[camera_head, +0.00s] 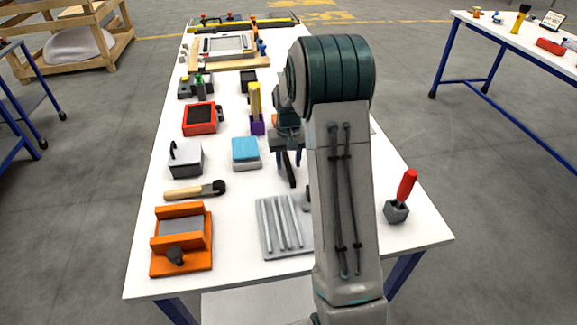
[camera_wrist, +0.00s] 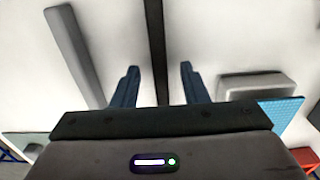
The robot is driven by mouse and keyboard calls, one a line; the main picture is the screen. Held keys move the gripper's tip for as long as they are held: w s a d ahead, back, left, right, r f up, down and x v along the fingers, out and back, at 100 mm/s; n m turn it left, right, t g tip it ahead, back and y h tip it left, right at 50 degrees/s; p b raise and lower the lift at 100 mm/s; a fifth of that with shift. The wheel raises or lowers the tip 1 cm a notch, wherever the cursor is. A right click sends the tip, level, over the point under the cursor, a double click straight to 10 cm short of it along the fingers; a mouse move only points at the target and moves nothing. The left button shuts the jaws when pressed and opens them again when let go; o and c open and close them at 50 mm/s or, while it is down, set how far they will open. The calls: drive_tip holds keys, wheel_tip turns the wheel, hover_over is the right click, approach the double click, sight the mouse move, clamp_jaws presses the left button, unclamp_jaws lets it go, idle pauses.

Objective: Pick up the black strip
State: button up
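The black strip (camera_wrist: 156,45) is long, thin and dark. In the wrist view it runs down from the top edge, between my two fingers, with a gap on each side. Its lower end is hidden by the gripper body. My gripper (camera_wrist: 159,75) is open and points down at the white table. In the head view my gripper (camera_head: 289,158) is beside the blue-topped block, partly hidden by my arm. A dark piece shows below the fingers there, but I cannot clearly tell strip from finger.
A grey bar (camera_wrist: 74,52) lies left of the strip in the wrist view. A grey block (camera_wrist: 255,86) lies to the right. In the head view, a blue-topped block (camera_head: 246,151), a ribbed grey plate (camera_head: 270,248) and a yellow-and-purple piece (camera_head: 255,105) stand nearby on the white table (camera_head: 232,285).

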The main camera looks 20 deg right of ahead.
drive_tip(key=shift+f, duration=0.4)
clamp_jaws()
drive_tip(key=shift+r, duration=0.15)
